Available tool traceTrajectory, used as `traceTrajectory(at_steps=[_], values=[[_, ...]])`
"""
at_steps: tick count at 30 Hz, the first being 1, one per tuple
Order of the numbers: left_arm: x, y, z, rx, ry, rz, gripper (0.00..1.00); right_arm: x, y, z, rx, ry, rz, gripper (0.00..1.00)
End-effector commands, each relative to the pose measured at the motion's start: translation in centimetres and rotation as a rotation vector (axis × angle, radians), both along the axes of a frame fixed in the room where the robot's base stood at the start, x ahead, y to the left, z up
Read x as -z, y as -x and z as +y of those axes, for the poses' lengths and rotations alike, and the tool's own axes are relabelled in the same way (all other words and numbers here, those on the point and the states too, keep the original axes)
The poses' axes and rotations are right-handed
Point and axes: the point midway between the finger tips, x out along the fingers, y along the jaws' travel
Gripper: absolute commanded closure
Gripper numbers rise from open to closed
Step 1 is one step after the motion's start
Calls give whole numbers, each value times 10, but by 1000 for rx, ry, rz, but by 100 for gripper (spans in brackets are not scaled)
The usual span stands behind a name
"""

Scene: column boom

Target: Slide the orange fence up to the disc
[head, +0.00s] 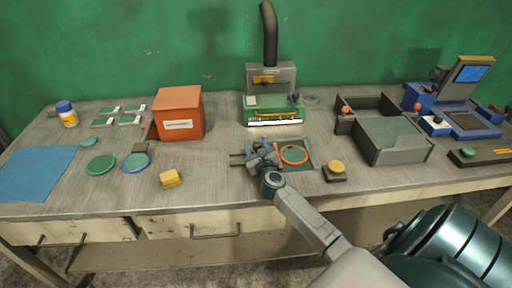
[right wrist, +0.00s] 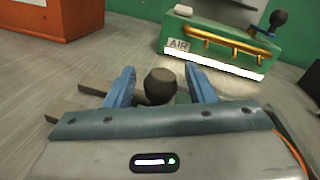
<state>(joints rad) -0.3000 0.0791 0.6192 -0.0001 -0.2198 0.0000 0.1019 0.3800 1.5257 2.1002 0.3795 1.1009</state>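My right gripper (head: 262,150) is over the bench, beside a dark green plate (head: 304,165) that bears an orange ring (head: 294,154). In the right wrist view its blue fingers (right wrist: 161,82) stand apart on either side of a dark round knob (right wrist: 160,86), with gaps visible. Two grey bars (head: 236,159) stick out left of the gripper. A small orange piece (head: 278,156) shows between gripper and ring; it may be the fence, mostly hidden. I cannot clearly make out a disc inside the ring. My left gripper is out of view.
A green machine (head: 272,112) marked AIR stands behind the plate. An orange box (head: 179,114) is to the left, a yellow block (head: 170,178) front left. A yellow button (head: 336,167) and a grey bin (head: 393,144) are to the right.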

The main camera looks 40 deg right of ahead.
Motion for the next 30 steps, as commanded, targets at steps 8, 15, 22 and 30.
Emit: traceTrajectory(at_steps=[8, 15, 22, 30], values=[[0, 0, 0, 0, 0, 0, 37, 1, 6, 3, -1, 0, 2, 51], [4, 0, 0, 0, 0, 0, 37, 2, 45, 19, -3, -1, 2, 51], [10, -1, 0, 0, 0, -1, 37, 2, 84, 34, -1, 0, 2, 51], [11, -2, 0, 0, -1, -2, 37, 0, 100, 41, 0, 0, 0, 51]])
